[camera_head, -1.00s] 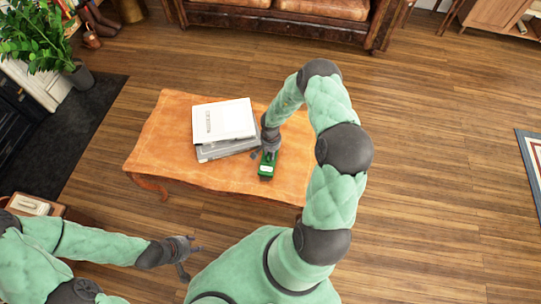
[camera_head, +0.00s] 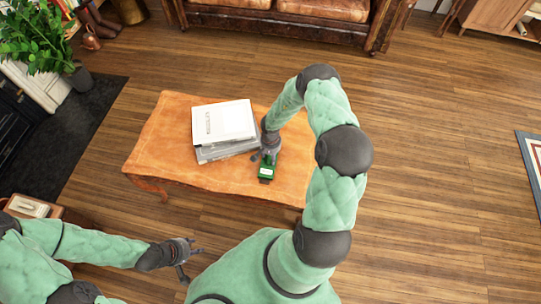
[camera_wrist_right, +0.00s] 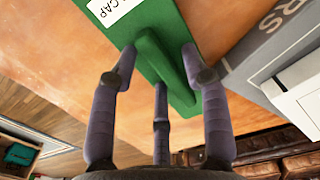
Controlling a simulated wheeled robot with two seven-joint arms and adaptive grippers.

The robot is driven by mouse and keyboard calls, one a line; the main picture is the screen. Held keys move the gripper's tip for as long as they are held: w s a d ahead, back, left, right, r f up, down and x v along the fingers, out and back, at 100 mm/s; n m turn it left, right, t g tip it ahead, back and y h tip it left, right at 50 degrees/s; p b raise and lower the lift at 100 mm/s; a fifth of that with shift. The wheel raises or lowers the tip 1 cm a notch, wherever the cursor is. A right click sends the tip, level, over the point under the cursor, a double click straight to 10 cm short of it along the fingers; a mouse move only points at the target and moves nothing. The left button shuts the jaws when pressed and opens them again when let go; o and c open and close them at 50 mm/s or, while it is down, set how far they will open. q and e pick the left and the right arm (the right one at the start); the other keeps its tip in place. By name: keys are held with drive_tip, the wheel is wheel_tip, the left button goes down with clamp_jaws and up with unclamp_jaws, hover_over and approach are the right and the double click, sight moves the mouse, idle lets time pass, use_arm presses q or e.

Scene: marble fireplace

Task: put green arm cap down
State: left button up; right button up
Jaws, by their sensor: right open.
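The green arm cap (camera_head: 266,173) lies on the orange wooden table (camera_head: 165,150), to the right of a stack of grey and white boxes. In the right wrist view the green cap (camera_wrist_right: 172,70) has a raised ridge and a white label reading "CAP". My right gripper (camera_head: 268,157) is at the cap's far end. In the right wrist view my right gripper (camera_wrist_right: 160,60) is open, its fingers spread around the ridge; I cannot tell whether they touch it. My left gripper (camera_head: 188,254) is open and empty, away from the table.
The stacked grey and white boxes (camera_head: 223,122) stand close to my right gripper's left side. A leather sofa (camera_head: 280,20) is behind the table. A plant (camera_head: 42,40) and dark hearth are at left. The table's left part is clear.

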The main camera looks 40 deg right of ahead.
sight(270, 158)
use_arm(q)
wheel_tip(270, 158, up, 6)
drive_tip(key=p, duration=0.6)
use_arm(e)
wheel_tip(270, 158, up, 12)
use_arm(q)
drive_tip(key=shift+r, duration=0.1)
drive_tip(key=shift+o, duration=1.3)
use_arm(e)
drive_tip(key=s+a+n+y, duration=0.2)
drive_tip(key=s+a, duration=0.5)
drive_tip(key=a, duration=0.6)
drive_tip(key=s+a+n+y, duration=0.1)
drive_tip(key=s+a+n, duration=0.4)
drive_tip(key=a, duration=0.8)
drive_tip(key=shift+s+f+y, duration=0.4)
drive_tip(key=shift+s+f, duration=0.05)
drive_tip(key=shift+s, duration=0.75)
use_arm(q)
drive_tip(key=shift+c, duration=1.4)
use_arm(e)
drive_tip(key=shift+c, duration=0.8)
